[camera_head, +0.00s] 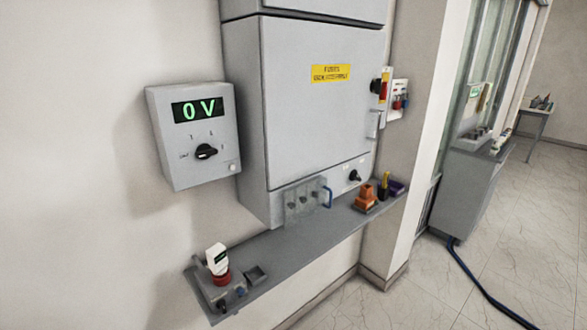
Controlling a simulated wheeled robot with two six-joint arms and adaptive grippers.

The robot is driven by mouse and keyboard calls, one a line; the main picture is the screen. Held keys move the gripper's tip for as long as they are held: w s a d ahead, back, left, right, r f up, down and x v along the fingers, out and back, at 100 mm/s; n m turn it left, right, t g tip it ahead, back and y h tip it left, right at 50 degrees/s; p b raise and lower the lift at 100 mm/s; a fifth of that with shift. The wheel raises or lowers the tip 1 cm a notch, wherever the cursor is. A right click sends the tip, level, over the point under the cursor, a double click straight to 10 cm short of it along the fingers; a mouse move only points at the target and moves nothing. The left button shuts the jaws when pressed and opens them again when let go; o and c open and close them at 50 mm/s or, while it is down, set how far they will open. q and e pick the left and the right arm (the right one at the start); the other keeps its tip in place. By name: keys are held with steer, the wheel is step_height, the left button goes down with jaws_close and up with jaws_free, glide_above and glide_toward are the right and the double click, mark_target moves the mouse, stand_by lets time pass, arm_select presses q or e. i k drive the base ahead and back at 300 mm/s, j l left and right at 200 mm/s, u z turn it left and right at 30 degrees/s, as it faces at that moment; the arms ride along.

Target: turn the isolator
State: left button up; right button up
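A grey cabinet (315,110) hangs on the wall, its door shut, with a yellow label (331,73). A black rotary knob (376,86) sits at the door's right edge beside a red and yellow part (384,88). A smaller black knob (354,176) is on the panel below the door. I cannot tell which of these is the isolator, as no label is readable. A grey meter box (193,135) at left shows 0 V and has a black selector knob (206,152). Neither of my grippers is in view.
A grey shelf (290,248) runs under the cabinet. It holds a red and white device (218,264) at left and orange holders (365,196) at right. A clear cover (303,200) and a padlock rack (399,100) are near. Floor at right is mostly clear, with a blue cable (480,285).

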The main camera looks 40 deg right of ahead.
mark_target(383, 97)
steer(key=l+z, duration=0.1)
steer(key=l, duration=0.4)
steer(key=i+l+z, duration=0.1)
steer(key=l, duration=0.35)
steer(key=i+l+z, duration=0.1)
steer(key=l, duration=0.35)
steer(key=i+l+z, duration=0.1)
steer(key=l, duration=0.4)
steer(key=i+l+z, duration=0.1)
steer(key=l, duration=0.35)
steer(key=i+l+z, duration=0.1)
steer(key=l, duration=0.35)
